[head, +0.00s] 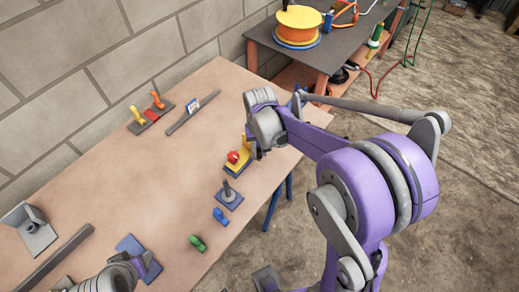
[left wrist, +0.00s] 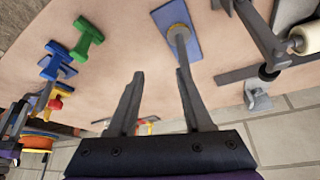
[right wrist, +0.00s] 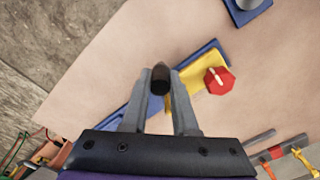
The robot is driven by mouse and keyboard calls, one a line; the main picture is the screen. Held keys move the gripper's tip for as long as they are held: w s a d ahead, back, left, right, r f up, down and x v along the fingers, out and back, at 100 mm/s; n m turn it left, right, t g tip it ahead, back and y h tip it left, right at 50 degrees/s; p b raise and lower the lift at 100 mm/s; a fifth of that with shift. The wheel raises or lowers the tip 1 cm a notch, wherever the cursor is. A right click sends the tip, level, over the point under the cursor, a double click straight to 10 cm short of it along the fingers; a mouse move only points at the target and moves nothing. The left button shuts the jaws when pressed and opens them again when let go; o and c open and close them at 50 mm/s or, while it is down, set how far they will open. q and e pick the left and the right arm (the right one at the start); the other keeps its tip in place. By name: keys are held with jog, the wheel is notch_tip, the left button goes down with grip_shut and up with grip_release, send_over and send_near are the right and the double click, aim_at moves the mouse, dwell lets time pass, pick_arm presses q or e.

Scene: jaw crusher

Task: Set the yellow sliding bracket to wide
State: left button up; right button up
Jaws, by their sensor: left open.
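The yellow sliding bracket (head: 237,169) sits on a blue base near the table's right edge, with a red knob (head: 233,157) on it. In the right wrist view the yellow bracket (right wrist: 207,78) and red knob (right wrist: 219,81) lie just beyond my fingers. My right gripper (right wrist: 160,80) is closed about a dark upright post, which appears to belong to the bracket; its lower part is hidden by the fingers. My left gripper (left wrist: 158,75) is open and empty over the table's near part, beside a blue plate with a grey post (left wrist: 179,35).
A grey post on a blue plate (head: 229,195), a blue piece (head: 221,216) and a green piece (head: 197,242) stand nearby. Yellow and orange levers on a plate (head: 150,117) and a grey rail (head: 192,112) are at the back. The middle of the table is clear.

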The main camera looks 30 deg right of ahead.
grip_shut()
dwell(0.9)
jog(key=a, duration=0.1)
jog(key=s+a, duration=0.1)
jog(key=a, duration=0.1)
jog(key=s+a, duration=0.1)
jog(key=a, duration=0.1)
jog(key=shift+b, duration=0.3)
jog(key=shift+o, duration=1.5)
grip_release()
jog(key=o, duration=0.5)
jog(key=shift+a, duration=0.15)
jog(key=shift+c, duration=0.2)
